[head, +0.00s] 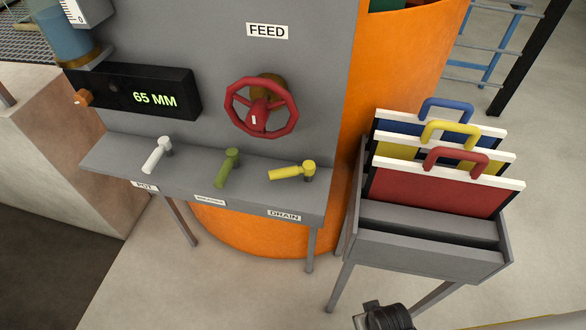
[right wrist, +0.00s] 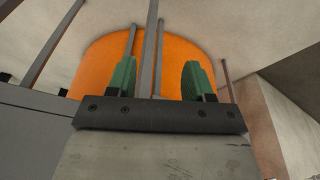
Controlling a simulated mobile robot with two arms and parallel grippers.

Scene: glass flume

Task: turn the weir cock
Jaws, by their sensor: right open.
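Three cocks stand on a grey shelf (head: 110,158) in the head view. The white cock (head: 157,155) is behind a label reading POT, its lever pointing toward the front left. The green cock (head: 228,168) is in the middle, its lever also pointing to the front and slightly left; its label (head: 210,200) is too small to read. The yellow cock (head: 293,170) is by the DRAIN label (head: 284,215), its lever pointing left. My right gripper (right wrist: 157,78) is open and empty in the right wrist view, its green fingers apart. No cock shows there. My left gripper is not in view.
A red FEED handwheel (head: 262,106) and a display (head: 135,92) reading 65 MM are above the shelf. An orange drum (head: 400,60) stands behind. A grey rack (head: 425,245) with handled panels (head: 440,190) stands to the right. Floor before the shelf is clear.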

